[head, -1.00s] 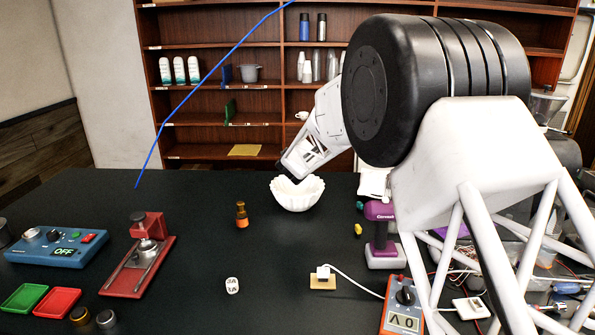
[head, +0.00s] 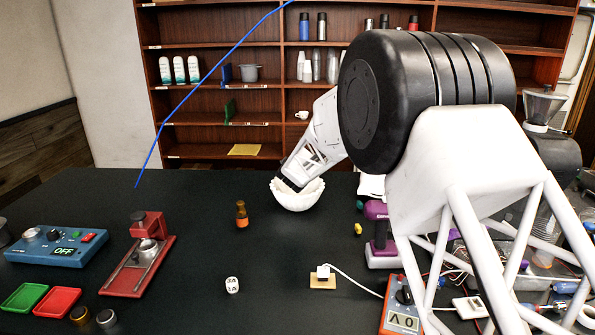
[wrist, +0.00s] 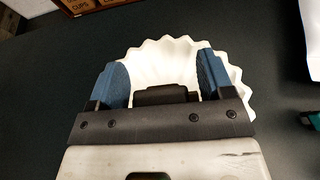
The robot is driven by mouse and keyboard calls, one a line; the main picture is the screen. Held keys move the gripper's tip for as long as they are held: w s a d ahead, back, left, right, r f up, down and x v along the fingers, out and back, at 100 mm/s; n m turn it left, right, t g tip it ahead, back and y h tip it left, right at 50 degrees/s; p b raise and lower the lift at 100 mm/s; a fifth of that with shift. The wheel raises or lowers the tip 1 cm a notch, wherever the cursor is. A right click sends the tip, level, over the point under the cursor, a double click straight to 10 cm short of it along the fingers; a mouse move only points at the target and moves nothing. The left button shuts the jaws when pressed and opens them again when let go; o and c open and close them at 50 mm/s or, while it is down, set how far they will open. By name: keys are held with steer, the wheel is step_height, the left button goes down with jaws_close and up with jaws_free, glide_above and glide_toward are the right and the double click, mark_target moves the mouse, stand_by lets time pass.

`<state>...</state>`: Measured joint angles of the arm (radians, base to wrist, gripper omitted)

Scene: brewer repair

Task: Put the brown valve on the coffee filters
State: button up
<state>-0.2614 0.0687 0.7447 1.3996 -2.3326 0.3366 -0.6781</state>
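The coffee filters (head: 300,197), a white fluted bowl-shaped stack, stand on the dark table in the head view. They also show in the wrist view (wrist: 165,58), beyond and between my fingers. My gripper (head: 277,184) is at their left rim in the head view. In the wrist view its two blue finger pads (wrist: 162,80) are wide apart, with no brown object between them. Whether they touch the filters I cannot tell. A small brown and orange bottle-shaped piece (head: 242,214), possibly the brown valve, stands upright on the table left of the filters.
A red press-like stand (head: 140,262) and a blue control box (head: 55,247) are at left, near green and red trays (head: 57,302). A purple tool (head: 380,238) and a multimeter (head: 402,312) are at right. Table around the brown piece is clear.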

steer(key=shift+r, duration=0.2)
steer(key=shift+v, duration=5.95)
